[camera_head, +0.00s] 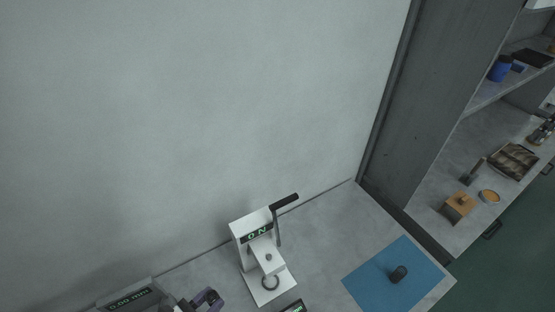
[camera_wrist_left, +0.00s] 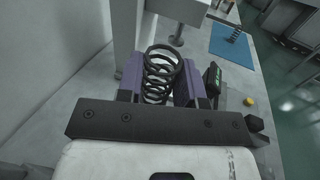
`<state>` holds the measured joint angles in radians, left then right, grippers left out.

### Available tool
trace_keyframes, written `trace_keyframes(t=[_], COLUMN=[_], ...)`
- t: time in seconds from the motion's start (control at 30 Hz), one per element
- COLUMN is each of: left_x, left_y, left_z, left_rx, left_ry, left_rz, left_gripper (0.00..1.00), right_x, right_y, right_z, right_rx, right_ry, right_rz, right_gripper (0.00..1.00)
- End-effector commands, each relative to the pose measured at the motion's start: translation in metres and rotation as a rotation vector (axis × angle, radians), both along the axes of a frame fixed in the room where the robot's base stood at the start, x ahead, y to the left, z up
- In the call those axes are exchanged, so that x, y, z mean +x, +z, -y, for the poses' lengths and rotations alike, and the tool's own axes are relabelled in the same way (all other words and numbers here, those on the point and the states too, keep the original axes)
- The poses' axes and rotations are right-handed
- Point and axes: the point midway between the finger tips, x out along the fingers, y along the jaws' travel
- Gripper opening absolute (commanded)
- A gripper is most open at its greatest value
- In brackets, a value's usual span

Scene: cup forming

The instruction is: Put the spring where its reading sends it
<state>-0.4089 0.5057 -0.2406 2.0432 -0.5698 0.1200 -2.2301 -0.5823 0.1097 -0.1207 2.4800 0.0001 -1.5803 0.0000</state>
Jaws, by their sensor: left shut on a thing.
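My left gripper (camera_head: 205,300) shows at the bottom edge of the head view, left of the white press (camera_head: 262,255). In the left wrist view its purple fingers are shut on a dark coil spring (camera_wrist_left: 158,78), which is held between them. The press has a display reading "0 N", a black lever at its upper right and a ring mark on its base. The blue mat (camera_head: 368,285) lies to the right and bears a dark cylindrical thing (camera_head: 398,273). My right gripper is not in view.
A grey device (camera_head: 130,298) with a "0.00 mm" display stands at the bottom left. A small dark display unit (camera_head: 293,307) is cut off at the bottom edge. A shelf (camera_head: 440,205) with several items stands at right. The counter between press and mat is clear.

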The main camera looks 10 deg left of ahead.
Motion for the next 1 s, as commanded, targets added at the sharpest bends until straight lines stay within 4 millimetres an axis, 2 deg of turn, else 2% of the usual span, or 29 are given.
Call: trace_keyframes(t=[0.17, 0.27, 0.4, 0.5, 0.63, 0.8, 1.0], left_x=[0.034, 0.056, 0.087, 0.102, 0.112, 0.114, 0.114], left_y=[0.032, 0.060, 0.108, 0.141, 0.179, 0.220, 0.265], left_z=[0.003, 0.005, 0.008, 0.008, 0.009, 0.009, 0.008], left_rx=[-0.001, -0.003, -0.005, -0.007, -0.005, -0.004, 0.000], left_ry=[0.084, 0.151, 0.265, 0.341, 0.424, 0.511, 0.516], left_rz=[0.007, 0.011, 0.014, 0.012, 0.011, 0.010, 0.000], left_gripper=[0.08, 0.08, 0.08, 0.08, 0.08, 0.08, 0.08], right_x=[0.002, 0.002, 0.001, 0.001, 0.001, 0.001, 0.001], right_y=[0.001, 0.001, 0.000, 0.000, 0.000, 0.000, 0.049], right_z=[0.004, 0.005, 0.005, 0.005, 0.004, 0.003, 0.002], right_rx=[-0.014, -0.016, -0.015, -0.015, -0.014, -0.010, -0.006], right_ry=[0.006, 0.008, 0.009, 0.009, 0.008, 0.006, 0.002], right_rz=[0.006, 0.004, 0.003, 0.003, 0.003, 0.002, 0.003], right_gripper=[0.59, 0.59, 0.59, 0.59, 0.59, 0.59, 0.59])
